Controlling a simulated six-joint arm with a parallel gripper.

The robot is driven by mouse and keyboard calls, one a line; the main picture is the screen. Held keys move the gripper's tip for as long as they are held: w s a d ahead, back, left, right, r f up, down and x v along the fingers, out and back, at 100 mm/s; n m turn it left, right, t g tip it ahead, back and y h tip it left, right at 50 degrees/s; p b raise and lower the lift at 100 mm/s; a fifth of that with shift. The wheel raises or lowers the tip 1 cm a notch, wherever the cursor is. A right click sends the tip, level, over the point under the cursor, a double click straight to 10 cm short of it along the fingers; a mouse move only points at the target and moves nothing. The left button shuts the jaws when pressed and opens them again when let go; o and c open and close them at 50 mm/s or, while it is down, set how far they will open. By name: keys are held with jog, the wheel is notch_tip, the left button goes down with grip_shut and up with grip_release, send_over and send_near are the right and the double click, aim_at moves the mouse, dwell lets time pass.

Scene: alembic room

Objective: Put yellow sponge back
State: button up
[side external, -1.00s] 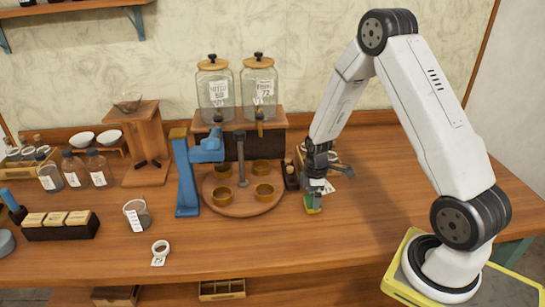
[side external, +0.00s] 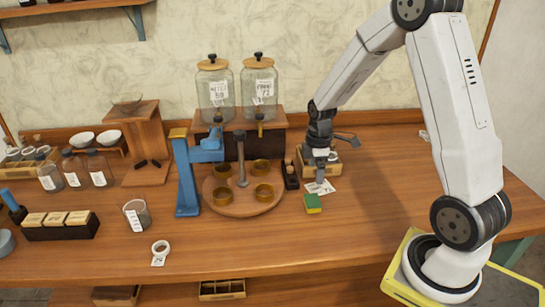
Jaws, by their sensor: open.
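The yellow sponge (side external: 313,204) has a green top and a yellow side. It lies on the wooden table, right of the round wooden turntable (side external: 217,206). My gripper (side external: 320,179) points down behind the sponge and a little to its right, apart from it. It is open and nothing shows between its fingers. A white card (side external: 325,187) lies on the table below my gripper. A small wooden box (side external: 331,165) stands behind my gripper and is partly hidden by it.
The turntable holds several brass cups. A small dark holder (side external: 290,175) stands between it and my gripper. Two glass jars (side external: 259,90) stand on a wooden riser behind, and a blue stand (side external: 186,175) is at left. The table right of the sponge is clear.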

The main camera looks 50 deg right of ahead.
jog(key=shift+a, duration=0.1)
dwell(0.5)
jog(key=s+a+r+m+t, duration=0.1)
jog(key=s+a+m, duration=0.3)
jog(key=a, duration=0.4)
jog(key=s+a+r+m+t, duration=0.1)
jog(key=s+a+r+m, duration=0.2)
jog(key=a+m, duration=0.2)
jog(key=shift+s+a+r+t, duration=0.2)
jog(key=shift+s+a+t, duration=0.15)
jog(key=shift+a, duration=1.1)
